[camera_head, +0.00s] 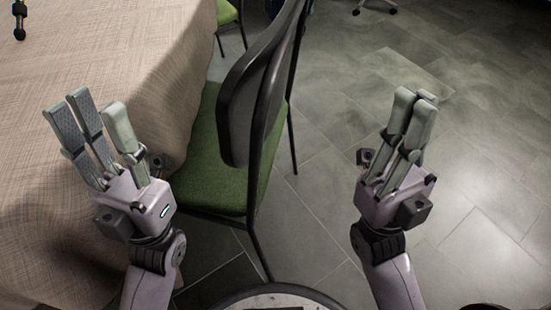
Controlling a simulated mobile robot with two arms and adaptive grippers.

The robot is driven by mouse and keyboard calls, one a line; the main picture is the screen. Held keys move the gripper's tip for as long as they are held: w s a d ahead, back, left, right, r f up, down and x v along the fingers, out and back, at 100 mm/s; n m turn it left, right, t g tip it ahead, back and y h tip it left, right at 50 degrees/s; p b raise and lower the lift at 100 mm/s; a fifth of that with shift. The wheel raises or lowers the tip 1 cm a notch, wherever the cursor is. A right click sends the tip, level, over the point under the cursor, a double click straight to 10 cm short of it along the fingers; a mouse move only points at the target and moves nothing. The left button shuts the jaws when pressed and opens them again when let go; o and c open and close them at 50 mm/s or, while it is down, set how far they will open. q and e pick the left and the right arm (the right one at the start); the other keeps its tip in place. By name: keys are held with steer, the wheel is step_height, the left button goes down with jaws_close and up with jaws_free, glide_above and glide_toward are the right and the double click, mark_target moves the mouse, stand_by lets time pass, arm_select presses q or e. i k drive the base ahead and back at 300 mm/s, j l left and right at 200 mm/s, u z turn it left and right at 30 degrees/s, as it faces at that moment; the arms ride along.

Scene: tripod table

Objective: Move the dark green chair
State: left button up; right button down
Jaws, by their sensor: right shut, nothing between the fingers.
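The dark green chair (213,167) stands in the middle of the head view, against the table's right side. It has a green seat, a dark backrest (247,115) and thin dark metal legs. My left gripper (98,112) is open and empty, in front of the tablecloth and to the left of the chair's seat. My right gripper (415,100) is shut with nothing in it, over bare floor to the right of the chair. Neither gripper appears to touch the chair. Part of the seat is hidden behind the backrest.
A table with a beige cloth (110,45) fills the left side. Another green chair (227,13) stands behind at the top. A wheeled base (375,6) shows at the top edge. The tiled floor (480,130) on the right is clear.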

mark_target(238, 126)
steer(key=k+l+u, duration=0.2)
steer(key=l, duration=0.15)
steer(key=k+l+u, duration=0.2)
steer(key=l, duration=0.15)
steer(key=k+l+u, duration=0.2)
steer(key=l, duration=0.15)
steer(key=l+u, duration=0.45)
steer(key=l, duration=0.75)
steer(key=i, duration=0.05)
